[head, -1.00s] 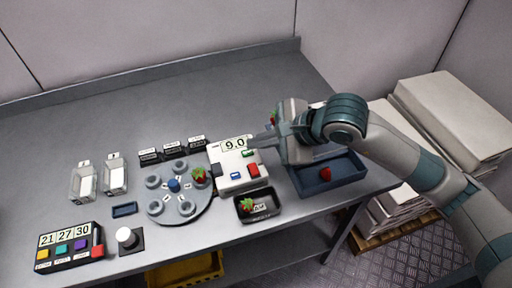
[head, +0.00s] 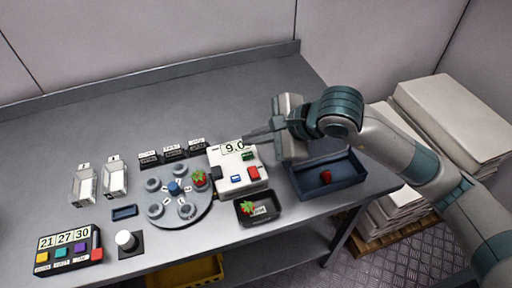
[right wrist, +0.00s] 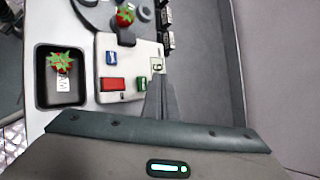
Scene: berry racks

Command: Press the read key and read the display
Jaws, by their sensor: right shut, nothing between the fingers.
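The white meter box (head: 238,168) stands on the table and shows "9.0" on its display (head: 234,147). It has a green key (head: 249,156), a red key (head: 253,173) and a blue key (head: 236,179); which one is the read key I cannot tell. In the right wrist view the red key (right wrist: 114,84) and green key (right wrist: 142,83) also show. My right gripper (head: 248,137) is shut and empty, its fingertips above the box's back right part, near the display. In the right wrist view the fingers hide part of the box's edge. My left gripper is not in view.
A black tray (head: 272,209) with a strawberry is in front, a blue bin (head: 347,180) to the right. A panel (head: 68,250) reads 21, 27, 30. The back of the table is clear.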

